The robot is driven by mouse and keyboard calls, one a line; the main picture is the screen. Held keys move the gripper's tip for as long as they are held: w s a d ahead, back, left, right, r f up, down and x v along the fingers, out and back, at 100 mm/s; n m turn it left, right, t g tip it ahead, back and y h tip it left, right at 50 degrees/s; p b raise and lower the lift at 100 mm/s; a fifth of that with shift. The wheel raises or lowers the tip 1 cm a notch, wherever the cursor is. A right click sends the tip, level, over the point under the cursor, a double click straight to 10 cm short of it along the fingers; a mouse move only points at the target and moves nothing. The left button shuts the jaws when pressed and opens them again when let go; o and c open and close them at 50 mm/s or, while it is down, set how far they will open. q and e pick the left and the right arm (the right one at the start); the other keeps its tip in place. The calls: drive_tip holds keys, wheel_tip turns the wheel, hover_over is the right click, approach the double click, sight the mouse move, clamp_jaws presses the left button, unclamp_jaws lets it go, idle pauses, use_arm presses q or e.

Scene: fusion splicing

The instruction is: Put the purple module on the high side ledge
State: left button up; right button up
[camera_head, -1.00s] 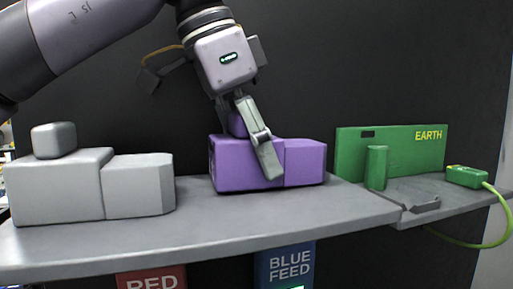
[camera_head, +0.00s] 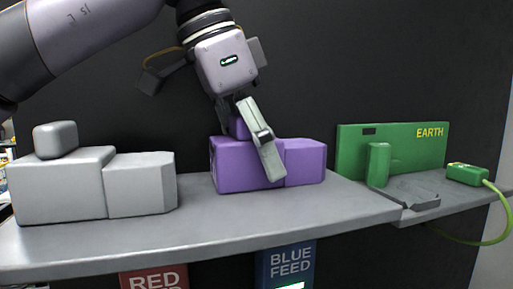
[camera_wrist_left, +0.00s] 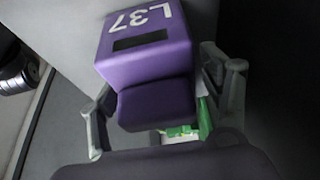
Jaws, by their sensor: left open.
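The purple module (camera_head: 243,166) rests on the grey ledge (camera_head: 215,222), in the middle of the head view. It has a lower block on its right and a raised knob (camera_head: 239,127) on top. In the left wrist view the module (camera_wrist_left: 148,45) shows the mark L37 and a dark slot. My left gripper (camera_head: 251,148) points down over the module and is open. One finger passes in front of the knob and the other is mostly hidden behind it. In the left wrist view the fingers stand apart on either side of the purple part. My right gripper is not in view.
A grey module (camera_head: 62,185) of similar shape stands at the left of the ledge. A green EARTH panel (camera_head: 410,148), a green cylinder (camera_head: 378,164) and a green connector (camera_head: 466,174) with cable are at the right. RED and BLUE FEED (camera_head: 285,264) labels hang below.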

use_arm(q)
drive_tip(key=shift+r, duration=0.15)
drive_tip(key=v, duration=0.9)
drive_tip(key=shift+d, duration=0.1)
drive_tip(key=shift+v, duration=1.5)
